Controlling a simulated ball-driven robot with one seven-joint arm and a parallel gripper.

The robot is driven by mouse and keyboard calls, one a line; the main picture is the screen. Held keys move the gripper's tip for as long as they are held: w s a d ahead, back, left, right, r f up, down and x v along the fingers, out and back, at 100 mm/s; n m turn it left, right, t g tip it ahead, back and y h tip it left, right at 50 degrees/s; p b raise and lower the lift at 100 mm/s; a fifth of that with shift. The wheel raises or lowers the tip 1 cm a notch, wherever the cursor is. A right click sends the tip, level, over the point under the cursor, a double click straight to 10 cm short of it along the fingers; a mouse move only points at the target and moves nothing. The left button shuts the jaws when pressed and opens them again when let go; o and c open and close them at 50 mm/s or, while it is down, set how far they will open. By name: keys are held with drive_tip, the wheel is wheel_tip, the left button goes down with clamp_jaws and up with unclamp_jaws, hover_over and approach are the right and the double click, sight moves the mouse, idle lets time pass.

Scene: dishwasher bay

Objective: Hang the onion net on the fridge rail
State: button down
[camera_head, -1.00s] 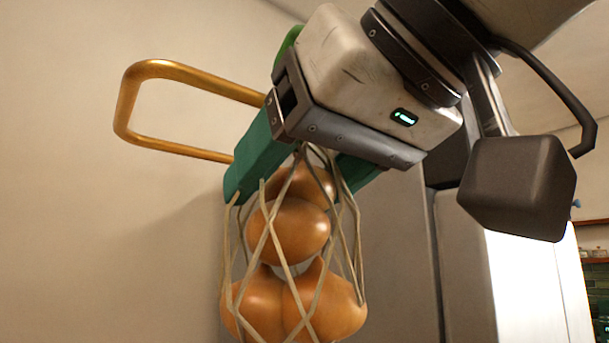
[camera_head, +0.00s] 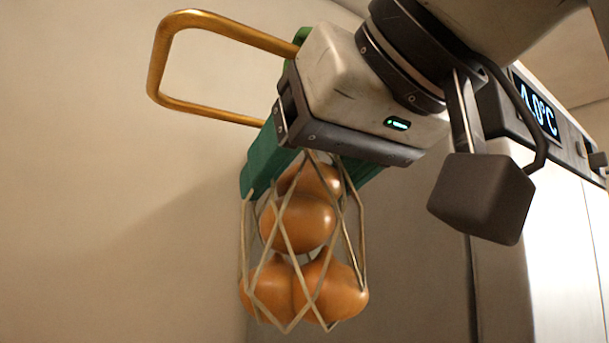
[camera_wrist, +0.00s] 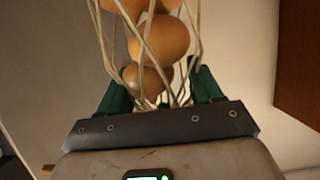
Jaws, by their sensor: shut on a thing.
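The onion net (camera_head: 302,240), pale cords around several brown onions, hangs below my gripper (camera_head: 308,165). My gripper is shut on the top of the net between its green fingers. In the wrist view the net (camera_wrist: 160,45) runs out from between the fingers of my gripper (camera_wrist: 160,92). A brass loop (camera_head: 160,62) sticks out to the left behind my gripper. Its right end is hidden, so I cannot tell whether it joins the net or stands apart. The fridge (camera_head: 565,250), with a 4.0°C display, is at the right behind my arm. No separate rail shows clearly.
A plain beige wall (camera_head: 90,200) fills the left, with free room in front of it. A grey side panel (camera_head: 410,260) stands behind the net. A brown panel (camera_wrist: 297,60) is at the right in the wrist view.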

drive_tip(key=shift+f, duration=0.1)
idle(0.3)
drive_tip(key=shift+c, duration=0.5)
unclamp_jaws()
drive_tip(key=shift+f, duration=0.1)
drive_tip(key=b+v, duration=0.2)
drive_tip(key=v, duration=0.9)
drive_tip(key=shift+b, duration=0.35)
drive_tip(key=shift+d+f, duration=0.1)
